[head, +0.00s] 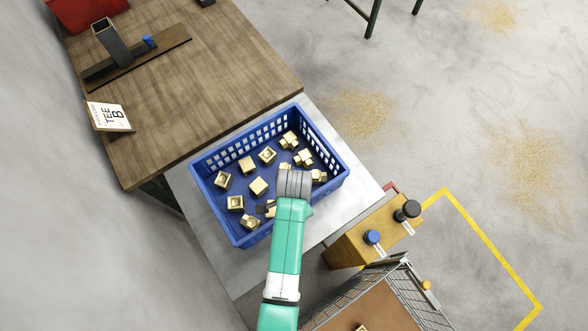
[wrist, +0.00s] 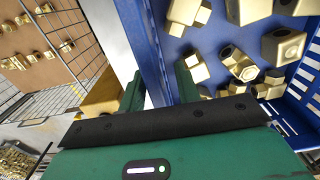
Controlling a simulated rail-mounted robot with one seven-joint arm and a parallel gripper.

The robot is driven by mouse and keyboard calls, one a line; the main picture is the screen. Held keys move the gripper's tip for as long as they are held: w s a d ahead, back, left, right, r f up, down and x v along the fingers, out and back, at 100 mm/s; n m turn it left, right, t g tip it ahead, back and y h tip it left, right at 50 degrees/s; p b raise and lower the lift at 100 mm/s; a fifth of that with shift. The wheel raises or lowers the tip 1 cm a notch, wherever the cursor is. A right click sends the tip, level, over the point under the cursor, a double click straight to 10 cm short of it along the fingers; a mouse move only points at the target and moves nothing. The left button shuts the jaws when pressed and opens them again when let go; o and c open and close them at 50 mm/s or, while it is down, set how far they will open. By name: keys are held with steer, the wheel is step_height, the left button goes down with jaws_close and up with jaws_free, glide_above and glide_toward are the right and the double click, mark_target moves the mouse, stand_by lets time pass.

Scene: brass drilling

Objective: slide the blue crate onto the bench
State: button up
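The blue crate (head: 240,186) stands on a grey metal table (head: 335,206), its far-left side close to the edge of the wooden bench (head: 205,100). Several brass fittings (head: 258,187) lie in it. My arm reaches over the crate's near-right side and hides part of that wall; the fingertips are hidden in the head view. In the wrist view my gripper (wrist: 160,90) is open, with one green finger on each side of the crate's blue wall (wrist: 148,35).
The bench's near end is clear; a booklet (head: 110,117) and a dark fixture (head: 112,42) stand farther left on it. A wooden box with a blue knob (head: 372,237) and a black knob (head: 407,211) is right of the table. A wire-sided tray (head: 365,305) is nearer.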

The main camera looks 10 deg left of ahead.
jaws_close()
stand_by(1.3)
